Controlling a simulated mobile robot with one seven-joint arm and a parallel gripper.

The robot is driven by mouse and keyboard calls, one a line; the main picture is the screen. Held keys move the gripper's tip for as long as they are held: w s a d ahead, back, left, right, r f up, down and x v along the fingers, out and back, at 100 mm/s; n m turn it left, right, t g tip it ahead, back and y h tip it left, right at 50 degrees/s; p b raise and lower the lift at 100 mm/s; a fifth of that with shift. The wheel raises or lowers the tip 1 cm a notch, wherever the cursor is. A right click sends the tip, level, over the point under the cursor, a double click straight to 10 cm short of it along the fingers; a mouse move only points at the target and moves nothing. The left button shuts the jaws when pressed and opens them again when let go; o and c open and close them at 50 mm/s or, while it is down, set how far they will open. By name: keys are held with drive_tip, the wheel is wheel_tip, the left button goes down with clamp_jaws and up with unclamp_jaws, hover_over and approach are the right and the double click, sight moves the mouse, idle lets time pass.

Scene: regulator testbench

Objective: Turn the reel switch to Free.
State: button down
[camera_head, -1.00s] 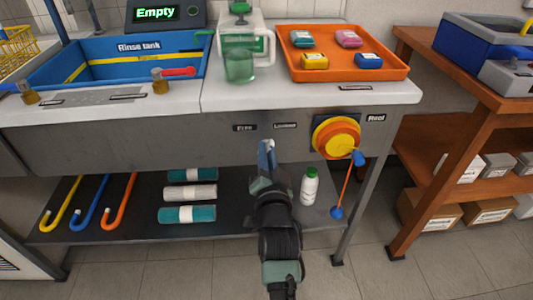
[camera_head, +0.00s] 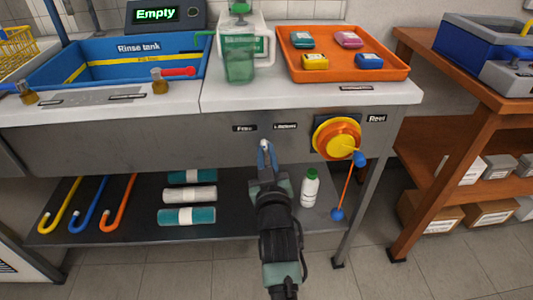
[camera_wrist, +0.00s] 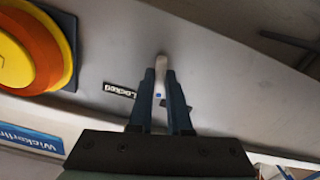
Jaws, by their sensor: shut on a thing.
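The reel switch shows as a small pale lever (camera_head: 264,142) on the grey bench front, below and between the Free label (camera_head: 245,128) and the Locked label (camera_head: 285,126). In the wrist view its pale lever (camera_wrist: 162,68) sticks up between the blue fingers, with the Locked label (camera_wrist: 120,90) upside down to the left. My gripper (camera_head: 267,152) is shut on the lever; it also shows in the wrist view (camera_wrist: 161,85). The fingers hide the lower part of the lever. The lever's tip stands nearly midway between the labels in the head view.
The orange and yellow reel (camera_head: 336,138) with its crank sits right of the switch. A shelf (camera_head: 120,225) below holds rolls, hooks and a white bottle (camera_head: 310,188). An orange tray (camera_head: 400,74) and a jug (camera_head: 239,62) stand on the bench above.

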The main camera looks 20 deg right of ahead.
drive_tip(key=n+p, duration=0.1)
drive_tip(key=n, duration=0.5)
drive_tip(key=shift+p, duration=0.4)
idle(0.3)
drive_tip(key=c, duration=0.9)
unclamp_jaws()
drive_tip(key=shift+o, duration=0.2)
drive_tip(key=shift+s+a+p, duration=0.1)
drive_tip(key=shift+s+p, duration=0.35)
drive_tip(key=shift+s, duration=0.1)
drive_tip(key=b+v, duration=0.2)
drive_tip(key=v, duration=1)
drive_tip(key=shift+w, duration=0.1)
